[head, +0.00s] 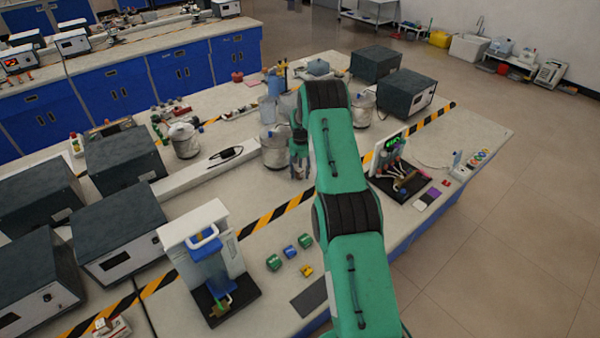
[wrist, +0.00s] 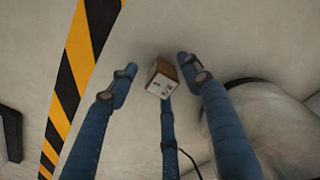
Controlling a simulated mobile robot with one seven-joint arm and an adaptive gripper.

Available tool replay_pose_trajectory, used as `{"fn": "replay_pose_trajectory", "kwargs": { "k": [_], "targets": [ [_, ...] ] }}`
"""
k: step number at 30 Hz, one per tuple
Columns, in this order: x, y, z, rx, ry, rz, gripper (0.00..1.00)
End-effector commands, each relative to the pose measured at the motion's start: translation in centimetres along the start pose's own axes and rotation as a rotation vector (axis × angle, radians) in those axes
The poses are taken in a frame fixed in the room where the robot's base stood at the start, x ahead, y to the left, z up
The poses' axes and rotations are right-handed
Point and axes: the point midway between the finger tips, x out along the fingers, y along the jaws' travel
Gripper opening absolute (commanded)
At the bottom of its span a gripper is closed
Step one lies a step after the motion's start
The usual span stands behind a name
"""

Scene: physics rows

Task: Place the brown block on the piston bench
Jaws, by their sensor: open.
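The brown block (wrist: 161,79) has brown sides and a white printed face. In the wrist view it lies on the pale bench top, between the spread blue fingertips of my gripper (wrist: 158,72). The fingers are open, and I see no clear contact with the block. A white stand with a blue cylinder on a black base (head: 240,296), at front left, looks like the piston bench.
A metal pot (head: 275,150) stands close beside my gripper. Small green, blue and yellow blocks (head: 290,252) lie right of the stand. A meter with wires on a black base (head: 405,187) is at right. Dark instrument boxes (head: 120,230) fill the left. Striped tape (head: 275,213) crosses the bench.

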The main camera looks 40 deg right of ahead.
Motion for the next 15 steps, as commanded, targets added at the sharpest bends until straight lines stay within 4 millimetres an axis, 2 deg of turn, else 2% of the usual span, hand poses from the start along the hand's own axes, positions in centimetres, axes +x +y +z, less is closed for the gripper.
{"fn": "replay_pose_trajectory", "kwargs": {
  "k": [8, 15],
  "targets": [
    [-2.0, 0.0, -0.1, 0.0, 0.003, 0.001, 0.49],
    [-5.6, 0.1, -0.1, 0.0, 0.004, 0.001, 0.49]
  ]
}}
